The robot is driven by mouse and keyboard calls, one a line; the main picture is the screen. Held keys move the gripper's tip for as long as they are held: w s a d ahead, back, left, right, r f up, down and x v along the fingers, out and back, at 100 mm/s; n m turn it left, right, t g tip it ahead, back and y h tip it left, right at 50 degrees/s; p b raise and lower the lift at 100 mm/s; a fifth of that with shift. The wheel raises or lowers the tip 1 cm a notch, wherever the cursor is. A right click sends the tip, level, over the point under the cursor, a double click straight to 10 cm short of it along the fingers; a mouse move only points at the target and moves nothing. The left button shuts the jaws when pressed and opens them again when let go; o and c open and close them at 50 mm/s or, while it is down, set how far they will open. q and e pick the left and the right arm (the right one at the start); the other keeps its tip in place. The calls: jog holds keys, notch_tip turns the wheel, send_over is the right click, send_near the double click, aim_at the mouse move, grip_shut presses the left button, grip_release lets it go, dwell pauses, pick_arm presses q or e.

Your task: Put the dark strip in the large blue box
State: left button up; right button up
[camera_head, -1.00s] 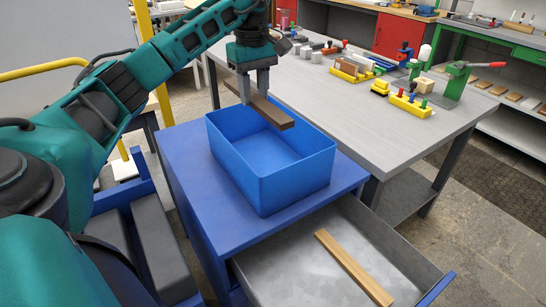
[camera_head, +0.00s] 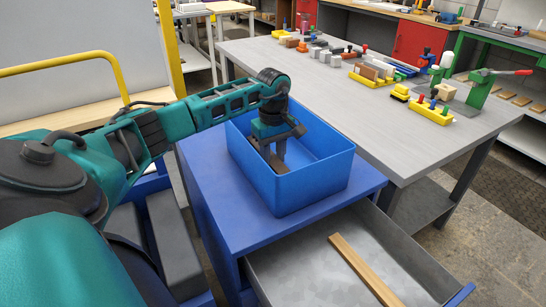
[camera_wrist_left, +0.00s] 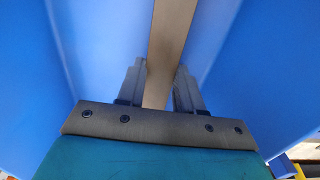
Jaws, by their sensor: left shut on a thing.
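The large blue box (camera_head: 322,186) stands on the blue cabinet top. My left gripper (camera_head: 272,160) reaches down inside the box, near its left side. It is shut on the dark strip (camera_head: 278,166), which shows partly below the fingers; the box wall hides the rest. In the left wrist view, the strip (camera_wrist_left: 168,40) runs away between the two fingers (camera_wrist_left: 158,80), with blue box walls on both sides. I cannot tell whether the strip touches the box floor. My right gripper is in neither view.
A light wooden strip (camera_head: 362,268) lies in the open grey drawer (camera_head: 300,268) below the box. A grey table (camera_head: 400,122) behind holds several blocks, yellow trays (camera_head: 431,112) and a green press (camera_head: 476,88). The cabinet top (camera_head: 222,215) beside the box is bare.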

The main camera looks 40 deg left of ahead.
aim_at(273, 159)
pick_arm(q)
jog(key=shift+f, duration=0.85)
jog(key=shift+f, duration=0.1)
jog(key=o, duration=1.1)
jog(key=shift+r, duration=0.3)
notch_tip(273, 159, up, 12)
jog(key=shift+f+p, duration=0.15)
jog(key=shift+p, duration=0.15)
